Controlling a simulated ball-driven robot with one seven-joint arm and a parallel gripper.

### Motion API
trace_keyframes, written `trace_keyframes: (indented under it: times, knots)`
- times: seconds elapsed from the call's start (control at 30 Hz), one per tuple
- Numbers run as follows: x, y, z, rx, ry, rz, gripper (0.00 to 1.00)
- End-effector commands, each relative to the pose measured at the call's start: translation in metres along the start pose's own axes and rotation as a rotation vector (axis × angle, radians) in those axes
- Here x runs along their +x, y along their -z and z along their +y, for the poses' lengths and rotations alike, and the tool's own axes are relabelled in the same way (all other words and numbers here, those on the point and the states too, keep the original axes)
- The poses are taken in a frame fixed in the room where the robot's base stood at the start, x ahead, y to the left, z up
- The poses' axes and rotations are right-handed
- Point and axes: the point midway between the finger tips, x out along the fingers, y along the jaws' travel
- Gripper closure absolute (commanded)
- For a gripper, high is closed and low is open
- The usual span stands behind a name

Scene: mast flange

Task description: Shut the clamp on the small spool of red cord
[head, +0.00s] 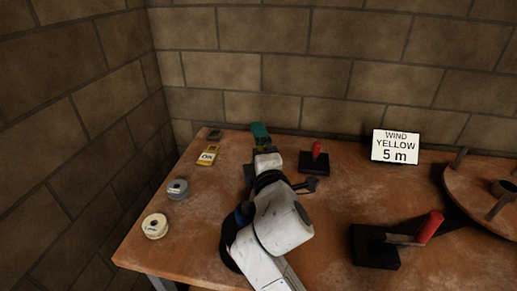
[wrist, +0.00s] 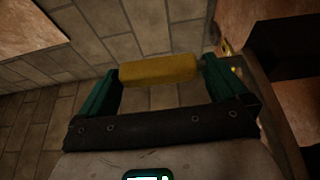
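My gripper (head: 262,134) is at the back of the bench, near the wall. In the wrist view its two green fingers (wrist: 160,85) stand apart with a yellow bar (wrist: 158,68) between them, which appears to touch both. At the back, right of my gripper, a small black block (head: 313,163) carries an upright red piece (head: 317,148). At the front right, a larger black block (head: 374,246) has a metal arm with a tilted red handle (head: 430,227). I cannot tell which is the clamp. No spool of red cord can be made out.
A cream spool (head: 155,226) and a grey spool (head: 177,189) lie along the left edge of the wooden bench (head: 150,255). A yellow labelled box (head: 207,155) is behind them. A sign (head: 395,146) reads "WIND YELLOW 5 m". A round wooden wheel with pegs (head: 470,185) is at right.

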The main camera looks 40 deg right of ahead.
Motion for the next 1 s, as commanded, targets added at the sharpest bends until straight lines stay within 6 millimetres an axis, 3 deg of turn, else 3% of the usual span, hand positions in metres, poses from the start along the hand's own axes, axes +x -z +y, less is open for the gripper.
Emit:
trace_keyframes:
  times: [0.27,0.7,1.0]
  knots:
    - [-0.007,0.0,0.0,0.002,0.0,0.001,0.0]
    - [-0.085,0.0,-0.002,0.001,0.001,0.002,0.0]
    - [-0.108,0.001,-0.001,0.0,0.001,0.001,0.0]
